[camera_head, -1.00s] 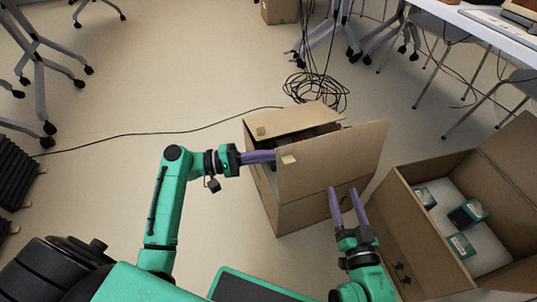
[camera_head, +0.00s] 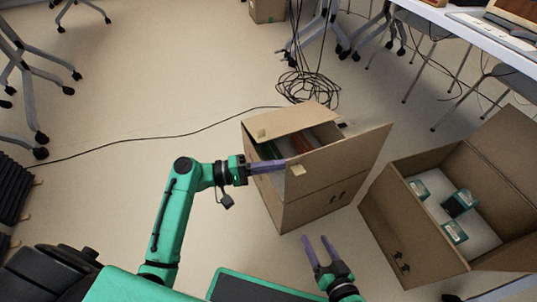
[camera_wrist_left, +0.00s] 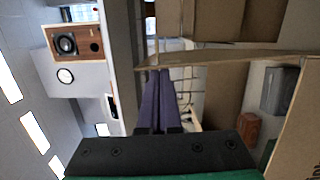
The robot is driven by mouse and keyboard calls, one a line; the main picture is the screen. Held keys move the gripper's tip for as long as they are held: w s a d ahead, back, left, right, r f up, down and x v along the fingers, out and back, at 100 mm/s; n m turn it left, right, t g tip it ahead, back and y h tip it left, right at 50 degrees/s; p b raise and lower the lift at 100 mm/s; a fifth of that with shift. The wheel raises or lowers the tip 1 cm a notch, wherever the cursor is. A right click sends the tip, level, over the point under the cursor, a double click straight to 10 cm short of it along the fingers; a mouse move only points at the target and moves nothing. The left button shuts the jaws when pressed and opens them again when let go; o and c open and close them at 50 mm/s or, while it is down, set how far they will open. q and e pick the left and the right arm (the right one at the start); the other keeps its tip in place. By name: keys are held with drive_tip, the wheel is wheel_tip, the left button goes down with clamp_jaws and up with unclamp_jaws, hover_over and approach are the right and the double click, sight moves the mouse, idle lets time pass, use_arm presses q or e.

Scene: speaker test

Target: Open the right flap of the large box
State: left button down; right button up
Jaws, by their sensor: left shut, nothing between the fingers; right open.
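The large cardboard box (camera_head: 310,207) stands on the floor in the middle of the head view. Its far-left flap (camera_head: 290,121) lies partly over the opening; its right flap (camera_head: 345,150) stands raised and leans outward. Green and red contents show dimly between the flaps. My left gripper (camera_head: 284,164) is shut and empty, its fingertips at the left edge of the right flap; whether they touch it is unclear. In the left wrist view the purple fingers (camera_wrist_left: 160,75) are together near a cardboard edge (camera_wrist_left: 225,58). My right gripper (camera_head: 317,240) is open and empty, in front of the box.
A second open box (camera_head: 410,245) with several small green-and-white packages stands at the right, close to the large box. Coiled black cables (camera_head: 308,86) lie behind. A white table (camera_head: 458,28) and chairs are at upper right. The floor at left is mostly clear.

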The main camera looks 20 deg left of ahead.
use_arm(q)
drive_tip(key=s+d+m, duration=0.1)
drive_tip(key=s+d+m+p, duration=0.1)
drive_tip(key=s+p, duration=0.1)
drive_tip(key=shift+s+d+r+m+y, duration=0.25)
drive_tip(key=shift+s+d+m+y, duration=0.05)
drive_tip(key=shift+d+m, duration=0.1)
drive_tip(key=shift+s+d+f+m+y+p, duration=0.3)
drive_tip(key=shift+s+d+m+p, duration=0.1)
drive_tip(key=shift+s+d+m, duration=0.45)
use_arm(e)
drive_tip(key=shift+r+g, duration=0.5)
drive_tip(key=shift+r, duration=1.45)
